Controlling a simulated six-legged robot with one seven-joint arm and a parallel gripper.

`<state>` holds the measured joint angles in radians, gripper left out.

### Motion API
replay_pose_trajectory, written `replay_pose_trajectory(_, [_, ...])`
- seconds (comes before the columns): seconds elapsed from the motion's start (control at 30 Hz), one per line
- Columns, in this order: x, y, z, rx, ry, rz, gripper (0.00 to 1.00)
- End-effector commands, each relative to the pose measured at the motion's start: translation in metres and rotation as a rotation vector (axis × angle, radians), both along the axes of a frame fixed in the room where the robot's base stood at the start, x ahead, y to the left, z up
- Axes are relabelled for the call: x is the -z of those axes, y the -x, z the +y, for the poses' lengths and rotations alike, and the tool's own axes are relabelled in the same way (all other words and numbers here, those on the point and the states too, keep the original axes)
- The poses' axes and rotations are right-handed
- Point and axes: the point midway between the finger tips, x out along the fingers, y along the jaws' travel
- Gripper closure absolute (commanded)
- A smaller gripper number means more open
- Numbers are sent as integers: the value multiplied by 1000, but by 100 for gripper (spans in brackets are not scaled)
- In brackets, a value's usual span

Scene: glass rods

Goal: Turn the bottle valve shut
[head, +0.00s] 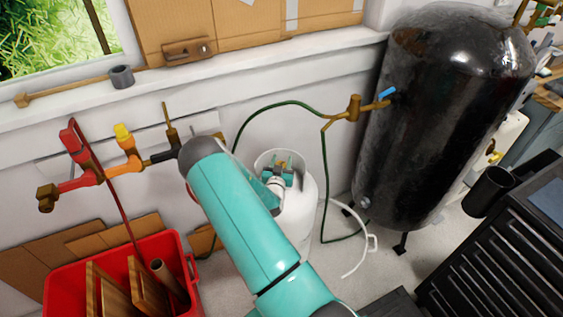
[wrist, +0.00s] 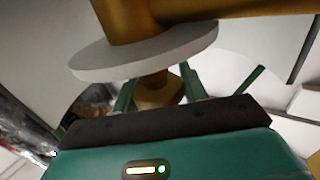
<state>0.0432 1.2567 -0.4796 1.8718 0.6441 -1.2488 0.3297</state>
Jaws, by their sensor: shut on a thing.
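The white gas bottle (head: 305,212) stands on the floor below the wall, partly hidden behind my teal arm. My gripper (head: 285,168) is at the top of the bottle, and the valve there is hidden from the head view. In the wrist view, my gripper's green fingers (wrist: 158,88) are shut on the brass stem of the bottle valve (wrist: 155,91), one finger on each side. A pale round disc (wrist: 145,53) and a thicker brass body (wrist: 125,20) are beyond the fingers. How far the valve is turned cannot be told.
A green hose (head: 275,106) loops behind the bottle to a brass fitting (head: 352,108) on the large black tank (head: 445,110). A red bin (head: 75,280) with boards stands at lower left, below red and orange pipe fittings (head: 85,180). A black drawer cabinet (head: 490,260) is at right.

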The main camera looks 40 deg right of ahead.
Motion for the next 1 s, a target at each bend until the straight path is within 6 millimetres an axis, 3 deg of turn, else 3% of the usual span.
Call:
replay_pose_trajectory(0.6, [-2, 5, -4, 369, 3, -5, 80])
replay_pose_trajectory(1.0, [-1, 6, -4, 395, 1, -2, 80])
